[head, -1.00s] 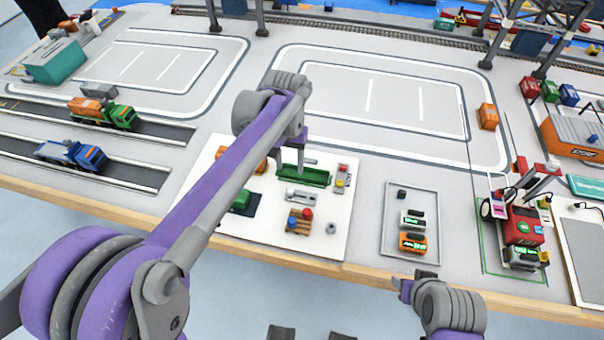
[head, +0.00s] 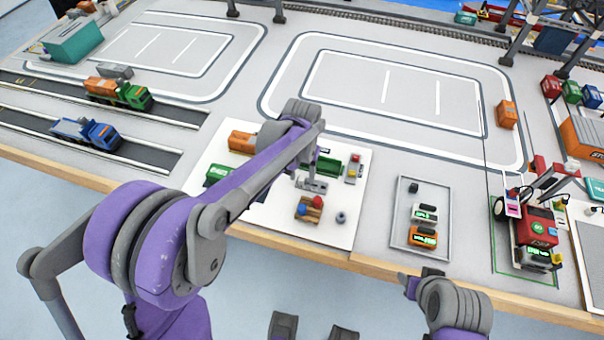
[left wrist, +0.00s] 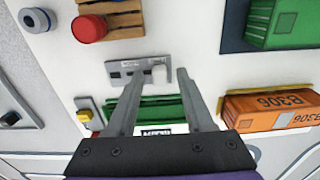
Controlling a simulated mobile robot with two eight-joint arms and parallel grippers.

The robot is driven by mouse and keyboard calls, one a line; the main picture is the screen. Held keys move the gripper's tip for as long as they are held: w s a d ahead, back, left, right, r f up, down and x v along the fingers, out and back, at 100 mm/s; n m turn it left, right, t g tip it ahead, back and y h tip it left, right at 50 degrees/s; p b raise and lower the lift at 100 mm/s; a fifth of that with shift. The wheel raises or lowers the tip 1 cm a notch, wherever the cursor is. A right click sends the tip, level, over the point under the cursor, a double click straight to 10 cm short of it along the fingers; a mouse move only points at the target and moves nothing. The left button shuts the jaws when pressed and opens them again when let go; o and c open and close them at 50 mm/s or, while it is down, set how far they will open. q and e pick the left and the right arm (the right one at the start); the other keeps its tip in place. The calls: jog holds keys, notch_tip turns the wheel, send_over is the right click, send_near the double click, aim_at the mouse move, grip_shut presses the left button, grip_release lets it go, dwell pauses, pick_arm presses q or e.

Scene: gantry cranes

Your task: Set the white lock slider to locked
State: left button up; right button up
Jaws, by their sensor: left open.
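A grey lock plate (head: 316,186) lies on the white board, and it also shows in the left wrist view (left wrist: 122,72). Its pale slider knob (left wrist: 159,72) is near the plate's right end in the wrist view. My left gripper (left wrist: 160,74) is open, with one fingertip on each side of the knob in that view. I cannot tell whether the fingers touch it. In the head view my left gripper (head: 302,174) is over the plate and partly hides it. My right gripper (head: 421,279) is low at the front, clear of the board; its jaws are unclear.
A grey tray (head: 402,247) with small devices lies to the right. Bare table separates tray and board.

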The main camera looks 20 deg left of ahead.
pick_arm(q)
grip_shut()
dwell(1.4)
